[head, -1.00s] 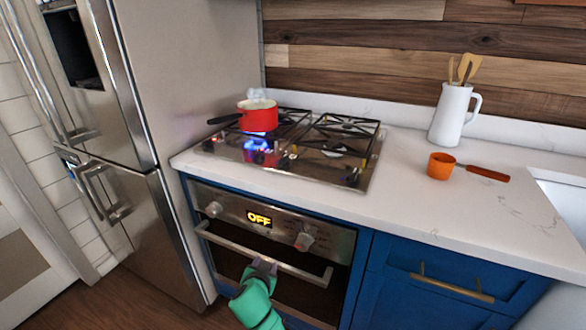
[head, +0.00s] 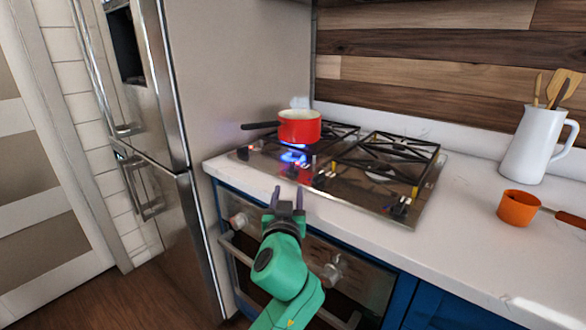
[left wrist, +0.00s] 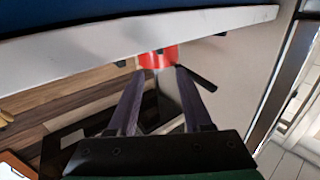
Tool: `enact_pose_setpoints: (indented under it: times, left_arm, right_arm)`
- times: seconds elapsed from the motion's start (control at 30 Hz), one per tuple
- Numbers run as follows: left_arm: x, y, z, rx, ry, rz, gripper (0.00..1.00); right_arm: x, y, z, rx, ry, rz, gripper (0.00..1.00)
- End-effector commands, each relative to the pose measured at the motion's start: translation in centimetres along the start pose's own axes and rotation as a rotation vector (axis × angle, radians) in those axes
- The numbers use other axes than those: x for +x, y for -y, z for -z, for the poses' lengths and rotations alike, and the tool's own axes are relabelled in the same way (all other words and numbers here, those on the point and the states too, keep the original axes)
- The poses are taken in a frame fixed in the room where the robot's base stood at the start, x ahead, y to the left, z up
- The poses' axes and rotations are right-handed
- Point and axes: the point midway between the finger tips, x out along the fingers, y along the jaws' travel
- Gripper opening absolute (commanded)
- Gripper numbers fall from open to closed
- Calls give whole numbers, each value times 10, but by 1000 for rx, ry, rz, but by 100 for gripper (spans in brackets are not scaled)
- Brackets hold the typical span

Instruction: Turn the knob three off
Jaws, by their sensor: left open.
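The gas cooktop (head: 345,195) has small knobs along its front edge: a group at the left (head: 243,152), a group in the middle (head: 320,178) and one or two at the right (head: 400,207). I cannot tell which is knob three. My left gripper (head: 287,197) is open and empty, in front of the counter edge, below and apart from the middle knobs. The left wrist view, tilted over, shows its spread fingers (left wrist: 159,75) and the red pot (left wrist: 157,58).
The pot's dark handle (head: 260,125) points left. The oven below has a left knob (head: 238,219) and a right knob (head: 333,270). A steel fridge (head: 165,120) stands left.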

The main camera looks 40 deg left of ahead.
Motion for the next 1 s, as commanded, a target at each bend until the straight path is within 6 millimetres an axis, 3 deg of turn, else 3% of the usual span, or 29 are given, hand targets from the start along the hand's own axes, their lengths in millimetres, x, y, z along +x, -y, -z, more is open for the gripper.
enact_pose_setpoints:
  times: [0.17,0.4,0.53,0.77,0.83,0.9,1.0]
  left_arm:
    - [49,0,3,6,-2,2,50]
    - [105,0,2,2,-1,0,50]
    - [117,0,1,1,0,1,50]
    - [119,0,0,1,1,-1,50]
    - [119,0,0,1,1,0,31]
    - [119,0,0,1,1,0,4]
    - [119,0,0,1,1,0,0]
  right_arm:
    - [-11,-6,-18,-1,30,-8,59]
    - [-16,-8,-13,0,22,-11,59]
    - [-17,-8,-11,0,20,-11,59]
    - [-16,-5,-9,3,16,-6,59]
    - [-16,-2,-9,4,15,-3,59]
    - [-16,-1,-8,4,15,-1,59]
    - [-16,-1,-8,4,14,-1,59]
